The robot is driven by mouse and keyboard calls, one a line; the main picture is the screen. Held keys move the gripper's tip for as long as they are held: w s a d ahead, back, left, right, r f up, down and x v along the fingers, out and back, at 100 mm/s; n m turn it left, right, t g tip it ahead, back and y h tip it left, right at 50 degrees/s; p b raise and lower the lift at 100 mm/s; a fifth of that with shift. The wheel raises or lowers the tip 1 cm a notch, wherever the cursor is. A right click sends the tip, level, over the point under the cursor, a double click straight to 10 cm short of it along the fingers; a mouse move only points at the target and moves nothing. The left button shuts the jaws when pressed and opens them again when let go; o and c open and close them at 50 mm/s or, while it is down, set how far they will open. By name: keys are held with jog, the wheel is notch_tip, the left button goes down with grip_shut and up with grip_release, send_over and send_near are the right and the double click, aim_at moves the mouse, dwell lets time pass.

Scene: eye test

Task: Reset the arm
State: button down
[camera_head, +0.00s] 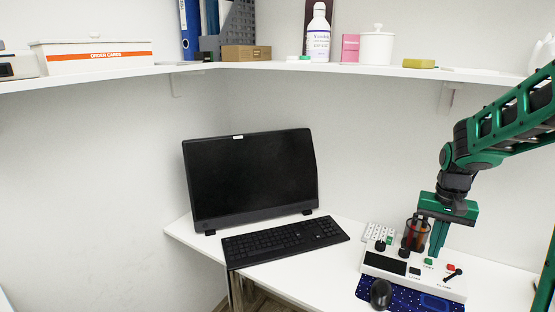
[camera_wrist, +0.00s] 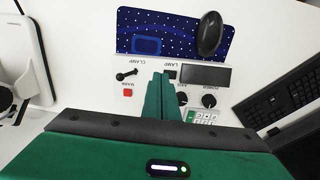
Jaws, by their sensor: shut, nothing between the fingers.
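My gripper (camera_head: 436,254) is green, points down and is shut with nothing between its fingers. It hangs over the white control box (camera_head: 437,283) on the right of the desk. In the wrist view my gripper (camera_wrist: 160,80) shows its two green fingers side by side over the box, beside the dark display (camera_wrist: 205,76). The box carries black knobs, a red button (camera_wrist: 128,93), a black lever (camera_wrist: 126,75) and printed labels such as LAMP and CLAMP. I cannot tell whether the fingertips touch the box.
A dark cylinder with reddish contents (camera_head: 415,235) stands close left of my fingers. A mouse (camera_head: 381,293) lies on a blue dotted mat (camera_head: 400,301) in front. A monitor (camera_head: 250,178) and keyboard (camera_head: 285,240) are to the left. A shelf (camera_head: 300,67) with bottles and boxes runs above.

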jog(key=s+a+r, duration=0.2)
jog(key=s, duration=1)
jog(key=s+a+r, duration=0.2)
jog(key=s+r, duration=0.1)
jog(key=s, duration=1)
jog(key=shift+s+y, duration=0.25)
jog(key=shift+y, duration=0.05)
